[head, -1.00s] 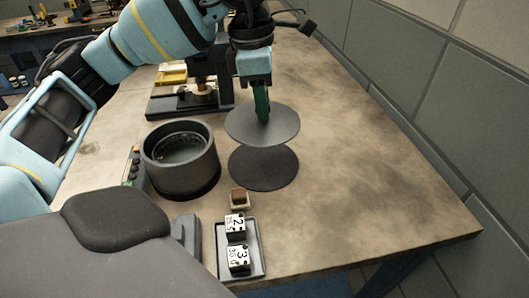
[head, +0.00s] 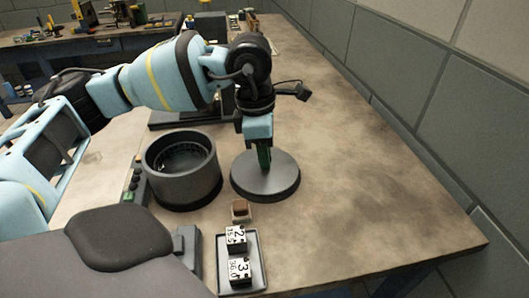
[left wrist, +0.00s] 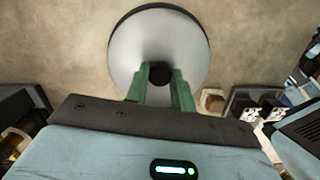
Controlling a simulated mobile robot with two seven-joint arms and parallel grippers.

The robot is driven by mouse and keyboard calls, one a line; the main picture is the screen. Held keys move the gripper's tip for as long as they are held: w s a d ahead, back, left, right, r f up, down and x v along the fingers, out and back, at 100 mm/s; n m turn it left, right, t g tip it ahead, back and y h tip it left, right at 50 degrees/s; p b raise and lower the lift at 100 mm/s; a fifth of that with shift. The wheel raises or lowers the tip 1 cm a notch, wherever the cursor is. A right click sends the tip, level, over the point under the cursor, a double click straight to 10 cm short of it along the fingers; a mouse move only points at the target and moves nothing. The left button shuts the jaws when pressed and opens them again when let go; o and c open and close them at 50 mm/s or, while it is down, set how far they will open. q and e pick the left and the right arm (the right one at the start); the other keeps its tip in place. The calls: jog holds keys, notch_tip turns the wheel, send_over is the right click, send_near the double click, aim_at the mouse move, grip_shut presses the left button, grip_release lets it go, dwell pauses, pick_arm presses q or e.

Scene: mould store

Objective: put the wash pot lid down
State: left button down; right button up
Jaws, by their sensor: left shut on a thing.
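The wash pot lid (head: 280,184) is a flat grey disc to the right of the wash pot. My left gripper (head: 264,165) points down over it and is shut on its knob. The lid lies level at the bench top, with at most a thin dark edge under it. In the left wrist view the lid (left wrist: 170,38) fills the top middle, its dark knob (left wrist: 159,74) between the green fingers (left wrist: 160,84). The wash pot (head: 182,165) is a dark, open round vessel, apart from the lid. My right gripper is not in view.
A small brown block in a pale holder (head: 240,210) sits just in front of the lid. A grey tray (head: 223,262) with numbered black-and-white blocks lies nearer. The bench (head: 370,190) is clear to the right, up to its edge by the wall.

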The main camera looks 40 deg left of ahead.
aim_at(258, 167)
pick_arm(q)
jog(key=shift+f, duration=0.25)
jog(key=shift+f, duration=0.2)
jog(key=c, duration=1.2)
grip_release()
jog(key=shift+r, duration=0.2)
jog(key=r, duration=0.8)
jog(key=s+a+r+p, duration=0.1)
jog(key=r, duration=0.3)
jog(key=shift+f, duration=0.1)
